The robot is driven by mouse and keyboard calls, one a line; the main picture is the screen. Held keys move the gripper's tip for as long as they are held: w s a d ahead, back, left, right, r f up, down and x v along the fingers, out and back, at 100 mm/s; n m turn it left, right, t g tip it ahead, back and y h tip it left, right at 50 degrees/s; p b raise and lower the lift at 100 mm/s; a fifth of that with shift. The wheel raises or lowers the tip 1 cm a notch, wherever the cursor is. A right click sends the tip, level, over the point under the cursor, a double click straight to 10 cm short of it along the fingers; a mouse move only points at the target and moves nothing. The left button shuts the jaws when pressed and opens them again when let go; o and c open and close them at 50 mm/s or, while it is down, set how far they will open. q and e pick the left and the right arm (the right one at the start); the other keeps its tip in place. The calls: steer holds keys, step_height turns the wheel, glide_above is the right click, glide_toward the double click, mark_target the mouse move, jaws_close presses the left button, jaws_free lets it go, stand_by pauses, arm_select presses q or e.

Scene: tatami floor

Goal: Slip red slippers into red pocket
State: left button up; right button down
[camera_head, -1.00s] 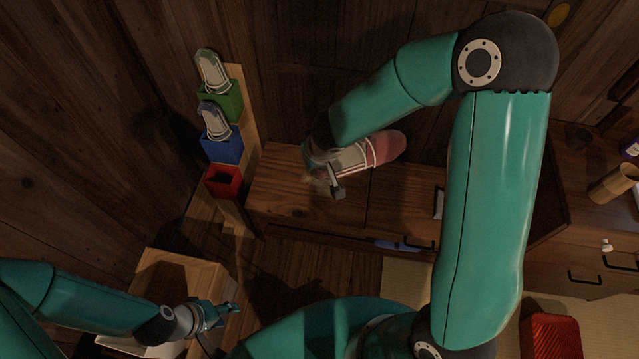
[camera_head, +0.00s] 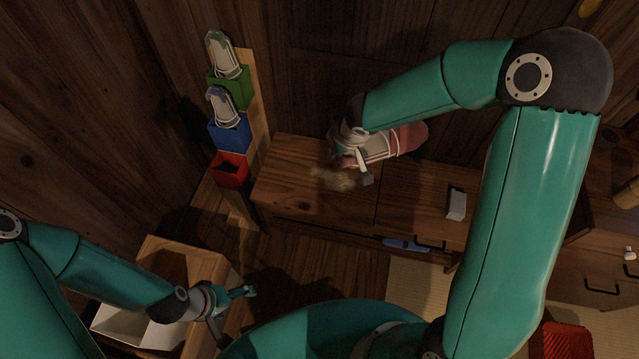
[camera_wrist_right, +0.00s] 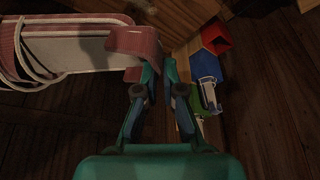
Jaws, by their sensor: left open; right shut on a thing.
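The red slippers (camera_head: 408,138) are held over the wooden cabinet in the head view, partly hidden by my right gripper (camera_head: 362,168). In the right wrist view the right gripper (camera_wrist_right: 155,72) is shut on the slippers' red strap end (camera_wrist_right: 133,42), and their pale soles (camera_wrist_right: 85,52) stretch to the left. The red pocket (camera_head: 231,172) is the lowest on the wooden post and looks empty. It also shows in the right wrist view (camera_wrist_right: 216,38). My left gripper (camera_head: 240,294) is open and empty, low at the left near a wooden box.
The blue pocket (camera_head: 229,132) and green pocket (camera_head: 232,88) above the red one each hold pale slippers. The cabinet top (camera_head: 300,172) is mostly clear below the held slippers. A wooden box (camera_head: 210,262) stands at the lower left.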

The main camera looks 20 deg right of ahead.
steer(key=w+a+f+n+g+y+b, duration=0.1)
steer(key=w+a+f+n+y+b, duration=0.15)
steer(key=f+n+b, duration=0.65)
steer(key=w+a+f+n+g+y+b, duration=0.15)
steer(key=a+f+b, duration=0.35)
steer(key=b, duration=1.1)
step_height(320, 180, down, 20)
steer(key=d+b, duration=0.1)
steer(key=b, duration=0.6)
steer(key=shift+w+d+f+t+h, duration=0.15)
steer(key=shift+w+f+t+h, duration=0.05)
steer(key=shift+w+t+h, duration=0.2)
steer(key=shift+f, duration=0.1)
steer(key=c, duration=1.3)
jaws_free()
